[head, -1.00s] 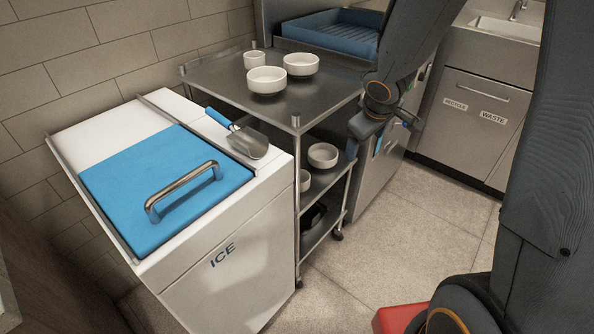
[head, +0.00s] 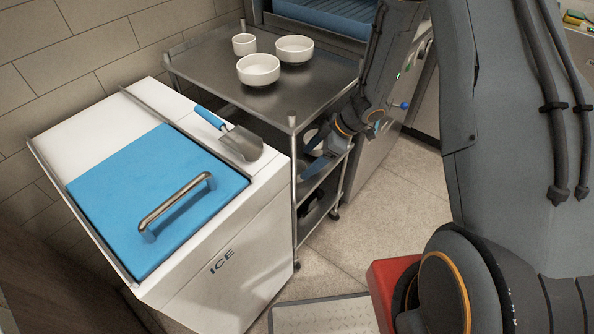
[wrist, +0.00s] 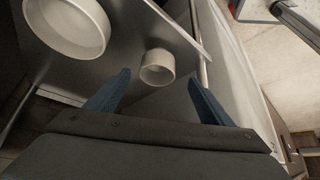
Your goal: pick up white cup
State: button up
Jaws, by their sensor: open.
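A small white cup (wrist: 158,68) stands upright on the cart's middle shelf in the wrist view. It is beyond my gripper (wrist: 160,78), roughly centred between the two blue fingers, which are open and empty. I see no contact with the cup. In the head view my gripper (head: 311,171) is at the side of the metal cart, by the middle shelf, and hides the cup there. Another small white cup (head: 244,45) stands on the cart's top, at the back left.
A white bowl (wrist: 66,27) sits near the cup on the middle shelf. The cart's top (head: 205,68) holds two more white bowls (head: 258,71), (head: 295,49). A cart post (head: 293,190) stands beside my gripper. The ice bin (head: 215,275) is left of the cart.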

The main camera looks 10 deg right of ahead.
aim_at(300, 167)
jog(key=x, duration=0.5)
jog(key=shift+w+a+f, duration=0.2)
jog(key=shift+w+a, duration=0.05)
jog(key=c, duration=1.2)
jog(key=shift+o, duration=0.2)
jog(key=shift+r, duration=0.1)
